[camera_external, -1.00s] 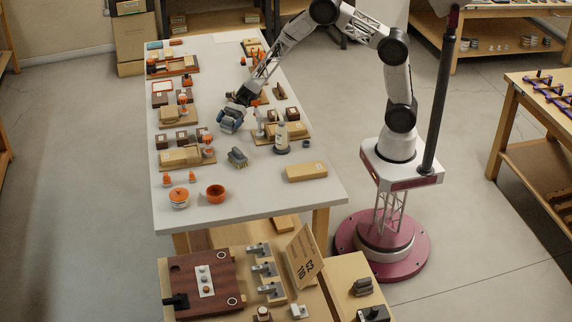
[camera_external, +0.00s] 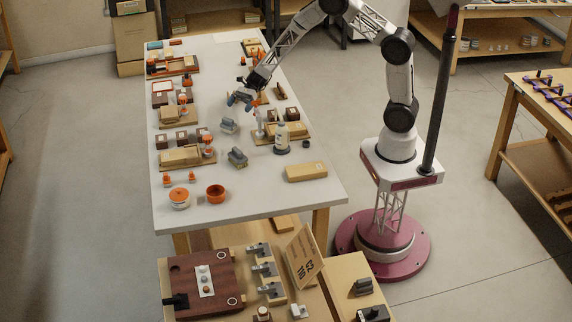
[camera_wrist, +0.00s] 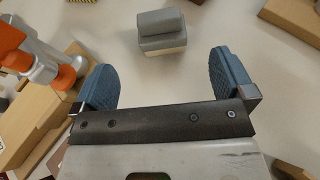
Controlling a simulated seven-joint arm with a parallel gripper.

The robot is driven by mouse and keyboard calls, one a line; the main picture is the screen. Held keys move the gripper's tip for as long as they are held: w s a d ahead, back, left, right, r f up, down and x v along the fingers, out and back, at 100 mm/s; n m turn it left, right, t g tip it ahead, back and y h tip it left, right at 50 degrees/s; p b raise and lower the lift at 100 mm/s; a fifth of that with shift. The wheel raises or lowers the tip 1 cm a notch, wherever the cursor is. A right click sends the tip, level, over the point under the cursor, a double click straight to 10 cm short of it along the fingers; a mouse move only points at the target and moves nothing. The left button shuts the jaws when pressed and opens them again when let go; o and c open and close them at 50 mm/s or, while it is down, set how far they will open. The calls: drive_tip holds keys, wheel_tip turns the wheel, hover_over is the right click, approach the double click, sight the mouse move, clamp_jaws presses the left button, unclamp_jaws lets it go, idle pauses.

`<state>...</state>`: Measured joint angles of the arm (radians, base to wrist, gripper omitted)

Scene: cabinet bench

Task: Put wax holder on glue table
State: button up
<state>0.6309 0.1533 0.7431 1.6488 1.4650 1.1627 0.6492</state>
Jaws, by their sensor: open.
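My gripper (camera_external: 241,98) is open and empty above the long white table (camera_external: 235,203). In the wrist view its blue fingers (camera_wrist: 161,64) are spread wide. A grey block with a paler base (camera_wrist: 162,32) sits beyond the fingertips, roughly centred between them and not held. In the external view a small grey block (camera_external: 228,125) lies just nearer the camera than my gripper, and another grey piece (camera_external: 237,157) lies nearer still. I cannot tell for certain which piece is the wax holder, nor which surface is the glue table.
A pale bottle (camera_external: 281,138) stands on a wooden board right of the grey blocks. Wooden trays with orange-topped items (camera_external: 187,157) line the left side. Lower benches (camera_external: 205,280) stand in front.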

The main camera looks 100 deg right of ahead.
drive_tip(key=shift+v, duration=1)
drive_tip(key=s+a+r+n+g+h, duration=0.2)
drive_tip(key=s+a+r+n+g, duration=0.2)
drive_tip(key=s+a+r+n, duration=0.5)
drive_tip(key=s+a+r+n+g+h, duration=0.25)
drive_tip(key=s+a+r+n, duration=0.3)
drive_tip(key=a+r, duration=0.65)
drive_tip(key=s+a+r+n+h, duration=0.1)
drive_tip(key=s+a+n, duration=0.3)
drive_tip(key=s, duration=0.4)
drive_tip(key=s+a+r+n+h, duration=0.2)
drive_tip(key=s+a+n, duration=0.2)
drive_tip(key=s, duration=0.5)
drive_tip(key=s+a+r+n+h, duration=0.1)
drive_tip(key=s+a+n+h, duration=0.1)
drive_tip(key=s, duration=0.6)
drive_tip(key=shift+s+a+r+n, duration=0.4)
drive_tip(key=shift+a+n, duration=0.5)
drive_tip(key=shift+n, duration=0.25)
